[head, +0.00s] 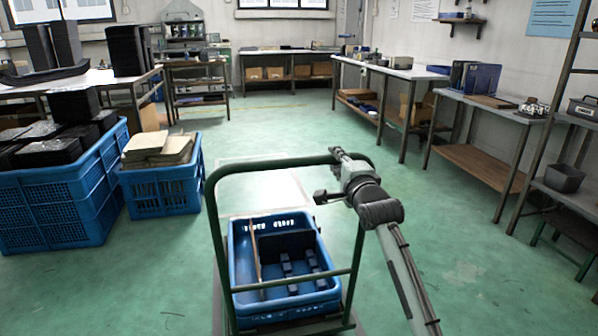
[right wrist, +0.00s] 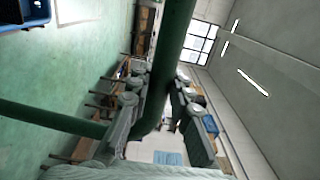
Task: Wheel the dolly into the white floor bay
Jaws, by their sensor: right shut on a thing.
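The dolly has a dark green tube handle (head: 212,215) and carries a blue crate (head: 237,262) holding a thin upright divider and several dark pieces. My right gripper (head: 342,163) is at the top right corner of the handle, shut on its tube. In the right wrist view the green tube (right wrist: 172,75) passes between the fingers of my right gripper (right wrist: 158,108). The white floor bay (head: 262,184) is a pale patch on the floor just beyond the dolly, partly hidden by the handle and crate. My left gripper is out of view.
Blue crates (head: 60,205) stacked with black boxes stand at the left. A smaller blue crate (head: 160,190) with brown packets stands close to the dolly's left. Workbenches (head: 480,105) line the right side. Green floor (head: 285,125) is clear ahead, up to the back benches.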

